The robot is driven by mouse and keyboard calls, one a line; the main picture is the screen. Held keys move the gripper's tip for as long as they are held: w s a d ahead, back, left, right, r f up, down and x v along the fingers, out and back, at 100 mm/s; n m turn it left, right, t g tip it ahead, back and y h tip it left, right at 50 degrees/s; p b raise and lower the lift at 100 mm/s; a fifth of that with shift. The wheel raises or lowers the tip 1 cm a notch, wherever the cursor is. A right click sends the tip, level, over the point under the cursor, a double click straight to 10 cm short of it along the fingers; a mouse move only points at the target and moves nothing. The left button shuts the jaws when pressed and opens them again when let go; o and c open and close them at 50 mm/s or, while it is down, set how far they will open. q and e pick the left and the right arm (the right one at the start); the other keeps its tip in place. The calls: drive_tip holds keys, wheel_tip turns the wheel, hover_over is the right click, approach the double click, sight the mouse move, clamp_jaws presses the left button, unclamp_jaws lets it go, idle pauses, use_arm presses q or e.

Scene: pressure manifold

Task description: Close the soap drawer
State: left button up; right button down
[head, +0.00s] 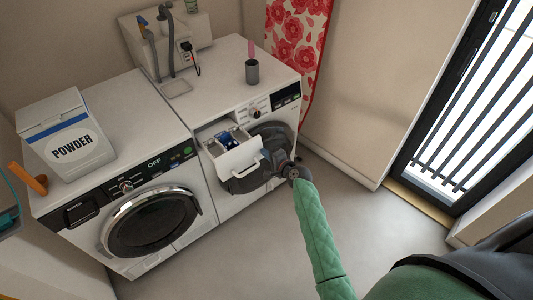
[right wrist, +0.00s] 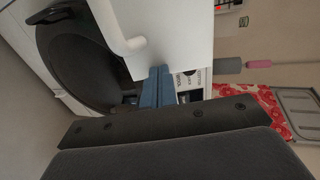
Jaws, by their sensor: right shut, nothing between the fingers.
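The soap drawer (head: 236,157) stands pulled out of the upper left front of the right washing machine (head: 235,95). It has a white front with a pale bar handle, and blue parts show inside. In the right wrist view the white drawer front (right wrist: 178,35) fills the top middle, with its handle (right wrist: 126,38) at the left. My right gripper (right wrist: 160,74) is shut and empty, its blue fingertips close to the lower edge of the drawer front; I cannot tell whether they touch. In the head view it is partly hidden at the drawer's right. My left gripper is not in view.
The washer's round dark door (head: 280,140) is right behind the gripper. A second machine (head: 150,215) stands left, with a powder box (head: 68,138) on top. The floor in front is clear.

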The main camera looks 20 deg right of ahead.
sight(239, 127)
drive_tip(key=shift+w, duration=0.1)
